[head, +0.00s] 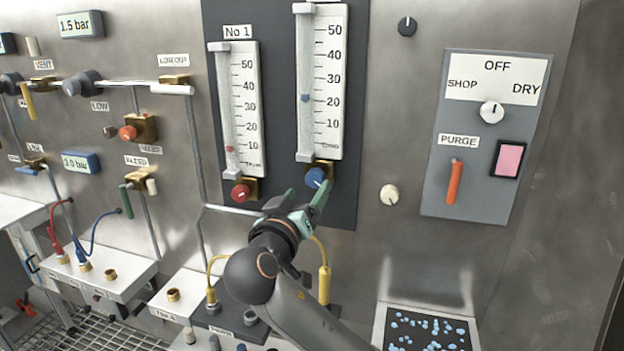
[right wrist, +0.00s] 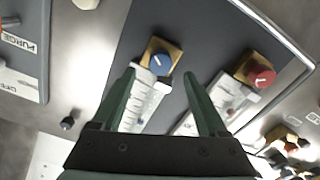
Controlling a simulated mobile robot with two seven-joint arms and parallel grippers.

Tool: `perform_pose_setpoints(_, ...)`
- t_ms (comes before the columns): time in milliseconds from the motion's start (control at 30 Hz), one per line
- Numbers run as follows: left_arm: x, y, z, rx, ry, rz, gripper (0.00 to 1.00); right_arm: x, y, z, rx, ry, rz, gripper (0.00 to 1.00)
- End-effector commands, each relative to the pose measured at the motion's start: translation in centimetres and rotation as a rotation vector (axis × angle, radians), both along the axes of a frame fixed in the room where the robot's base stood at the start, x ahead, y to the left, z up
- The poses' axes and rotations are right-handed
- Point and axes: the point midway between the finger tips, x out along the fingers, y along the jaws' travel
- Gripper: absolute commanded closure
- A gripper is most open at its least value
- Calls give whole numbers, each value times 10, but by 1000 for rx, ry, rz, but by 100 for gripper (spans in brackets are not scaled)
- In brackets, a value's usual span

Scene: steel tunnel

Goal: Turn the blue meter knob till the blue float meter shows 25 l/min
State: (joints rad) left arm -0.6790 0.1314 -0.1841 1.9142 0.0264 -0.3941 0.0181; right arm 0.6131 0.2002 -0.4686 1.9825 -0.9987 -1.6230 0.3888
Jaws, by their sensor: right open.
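The blue meter knob (head: 316,177) sits on a brass block at the foot of the right-hand float meter (head: 320,75). This meter's blue float (head: 305,98) stands near the 20 mark. My right gripper (head: 308,191) is open just below the knob, its green fingers pointing up at it. In the right wrist view the blue knob (right wrist: 159,62), with a white pointer line, lies ahead of the gap between the open fingertips (right wrist: 160,75). I cannot tell whether a finger touches it. My left gripper is not in view.
A red knob (head: 241,191) sits left of the blue knob, under the left float meter (head: 240,105). A cream knob (head: 389,194) is to the right, then a switch panel (head: 480,190) with an orange lever. Grey pipe runs left of the gripper; yellow hoses hang below.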

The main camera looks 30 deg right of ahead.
Motion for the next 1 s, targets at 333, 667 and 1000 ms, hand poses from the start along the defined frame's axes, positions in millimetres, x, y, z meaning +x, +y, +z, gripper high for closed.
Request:
perform_pose_setpoints(333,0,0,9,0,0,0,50,28,-33,0,-1,2,0,24)
perform_pose_setpoints(667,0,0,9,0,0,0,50,30,-34,-1,1,0,2,25)
perform_pose_setpoints(1000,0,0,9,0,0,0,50,30,-34,-1,0,1,2,63)
